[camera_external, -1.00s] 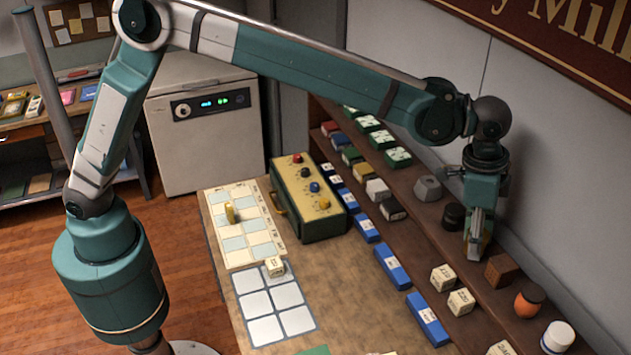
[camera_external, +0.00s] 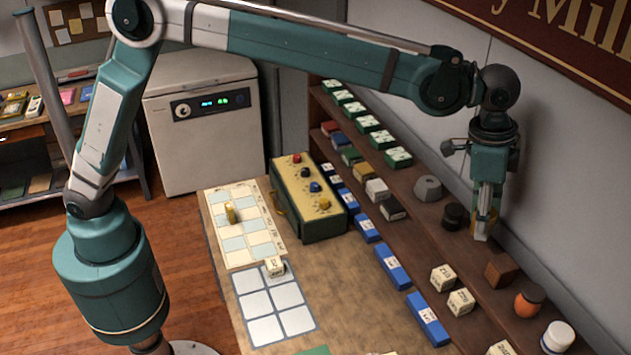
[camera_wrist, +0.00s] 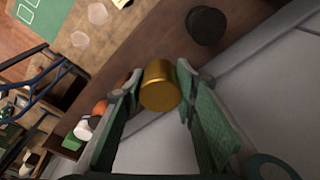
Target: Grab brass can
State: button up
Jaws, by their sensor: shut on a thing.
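The brass can (camera_wrist: 160,88) is a short gold cylinder held between the two green fingers of my gripper (camera_wrist: 157,92) in the wrist view. The can appears held above the shelf, though the exact gap cannot be told. Much of it is hidden by the fingers in the external view.
On the shelf, a black round can (camera_external: 454,216) stands to the left of my gripper and a brown wooden block (camera_external: 501,270) just below it. An orange jar (camera_external: 529,300) and a white jar (camera_external: 558,337) stand nearer the camera. The wall (camera_external: 560,190) rises close behind.

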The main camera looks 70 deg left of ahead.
jog(key=shift+r, duration=1.9)
